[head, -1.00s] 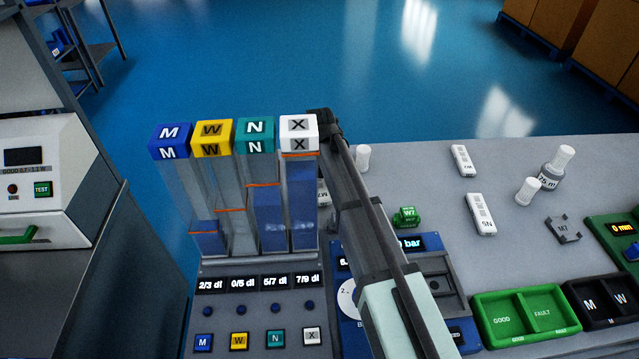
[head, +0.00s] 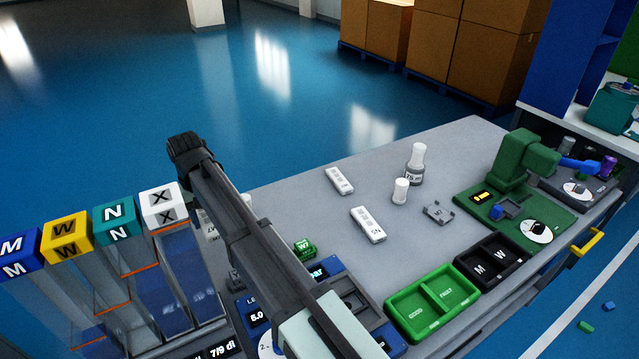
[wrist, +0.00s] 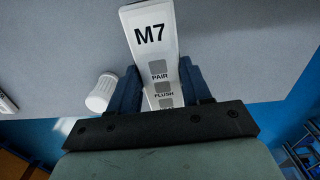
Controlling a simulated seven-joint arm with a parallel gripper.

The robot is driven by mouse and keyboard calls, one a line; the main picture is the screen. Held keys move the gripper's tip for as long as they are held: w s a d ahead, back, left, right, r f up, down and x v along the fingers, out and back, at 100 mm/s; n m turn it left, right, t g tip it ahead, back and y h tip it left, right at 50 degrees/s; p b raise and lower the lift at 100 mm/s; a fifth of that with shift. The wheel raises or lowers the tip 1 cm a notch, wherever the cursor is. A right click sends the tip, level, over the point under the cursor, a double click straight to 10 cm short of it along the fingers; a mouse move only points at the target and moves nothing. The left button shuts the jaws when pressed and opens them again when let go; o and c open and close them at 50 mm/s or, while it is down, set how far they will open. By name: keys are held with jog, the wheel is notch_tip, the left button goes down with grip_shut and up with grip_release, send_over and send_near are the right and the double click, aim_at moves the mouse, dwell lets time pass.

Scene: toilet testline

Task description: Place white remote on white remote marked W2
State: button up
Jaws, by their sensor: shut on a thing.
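In the wrist view a white remote marked M7 (wrist: 152,45) stands between the two fingers of my gripper (wrist: 157,90), which is shut on it. In the head view my gripper (head: 187,148) is at the far left of the bench, beyond the X column; its fingers are hidden. A white remote (head: 340,180) lies on the grey bench, its mark too small to read. A nearer white remote (head: 368,225) seems marked N5. Part of a white object (head: 207,224) shows between the arm and the columns. I cannot make out a W2 mark.
Lettered columns (head: 163,205) stand left of my arm.

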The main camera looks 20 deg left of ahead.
jog(key=w+d+r+m, duration=0.1)
jog(key=w+d+m, duration=0.2)
jog(key=w+d, duration=1.15)
jog(key=w+d+m, duration=0.2)
jog(key=w+d, duration=1)
jog(key=w, duration=0.5)
jog(key=r+n, duration=0.1)
jog(key=n, duration=0.3)
send_over(339, 178)
jog(key=shift+s+f, duration=0.1)
jog(key=shift+f, duration=4.8)
jog(key=shift+f, duration=0.1)
jog(key=o, duration=1.1)
notch_tip(339, 178, up, 12)
jog(key=shift+r, duration=0.15)
